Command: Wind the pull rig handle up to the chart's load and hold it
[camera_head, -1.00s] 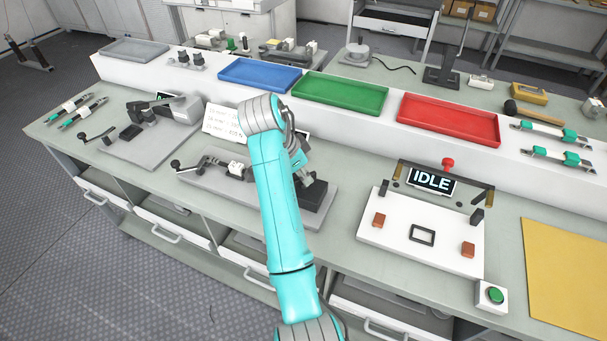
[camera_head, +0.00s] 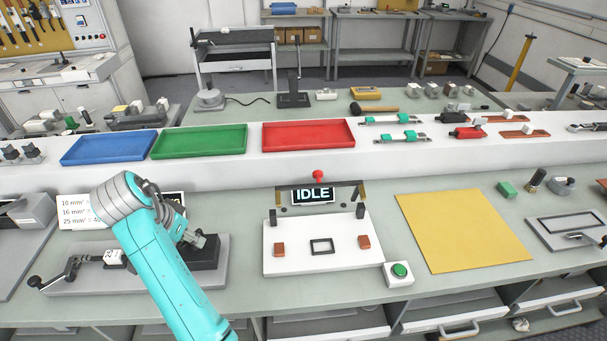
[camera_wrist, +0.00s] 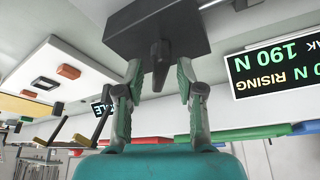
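The pull rig's long grey base (camera_head: 75,278) lies at left in the head view. A crank with a dark knob (camera_head: 35,282) is at its left end, a small white marked piece (camera_head: 113,257) is near its middle, and a dark block (camera_head: 207,254) is at its right end. My gripper (camera_wrist: 158,72) is at this block. In the wrist view its fingers stand apart on both sides of a dark tapered handle (camera_wrist: 160,62), with gaps visible. The rig display (camera_wrist: 278,65) reads 190 N, RISING, upside down. The chart card (camera_head: 78,212) is partly covered by my arm.
A white test fixture (camera_head: 300,262) with an IDLE screen (camera_head: 313,195) and a green button (camera_head: 399,271) stands right of the rig. A yellow mat (camera_head: 465,230) lies farther right. Blue (camera_head: 107,160), green (camera_head: 158,154) and red (camera_head: 265,148) trays sit on the raised shelf behind.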

